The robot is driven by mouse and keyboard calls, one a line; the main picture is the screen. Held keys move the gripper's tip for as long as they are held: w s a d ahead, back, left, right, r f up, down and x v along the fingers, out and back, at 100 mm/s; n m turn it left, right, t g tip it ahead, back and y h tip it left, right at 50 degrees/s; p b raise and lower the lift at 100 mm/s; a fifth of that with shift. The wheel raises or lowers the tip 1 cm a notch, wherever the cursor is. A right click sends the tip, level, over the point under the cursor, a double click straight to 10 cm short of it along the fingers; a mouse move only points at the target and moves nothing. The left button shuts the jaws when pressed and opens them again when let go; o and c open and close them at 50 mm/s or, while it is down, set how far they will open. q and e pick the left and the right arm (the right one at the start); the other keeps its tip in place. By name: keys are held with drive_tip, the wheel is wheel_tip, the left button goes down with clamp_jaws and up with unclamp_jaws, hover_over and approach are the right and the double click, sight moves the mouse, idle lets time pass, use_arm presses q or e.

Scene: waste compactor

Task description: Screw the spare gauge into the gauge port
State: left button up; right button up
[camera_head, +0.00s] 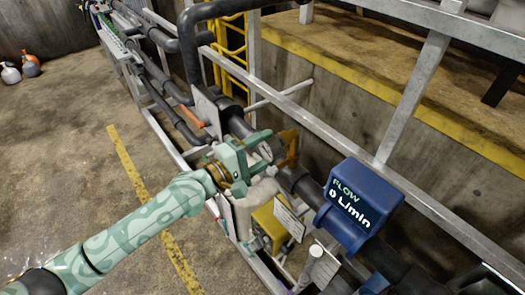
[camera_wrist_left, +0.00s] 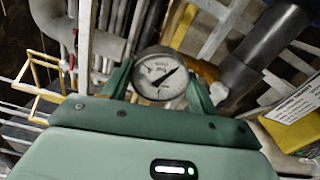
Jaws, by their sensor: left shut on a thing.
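My left gripper (camera_head: 256,155), mint green, reaches in from the left in the head view to the dark pipe run. It is shut on a round gauge (camera_wrist_left: 160,76) with a pale dial and a dark needle. In the left wrist view the gauge sits between the two green fingers, dial facing the camera. In the head view the gripper mostly hides the gauge. The gauge port cannot be made out; I cannot tell whether the gauge touches a fitting. My right gripper is not in view.
A blue flow meter (camera_head: 358,205) reading 0 L/min sits on the pipe right of the gripper. A yellow box (camera_head: 279,227) with a white label is below. Grey rails (camera_head: 335,138) run behind the pipe. The concrete floor (camera_head: 75,150) at left is mostly open.

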use_arm(q)
drive_tip(key=m, duration=0.2)
drive_tip(key=shift+m, duration=1.6)
drive_tip(key=o, duration=1.2)
drive_tip(key=shift+c, duration=0.6)
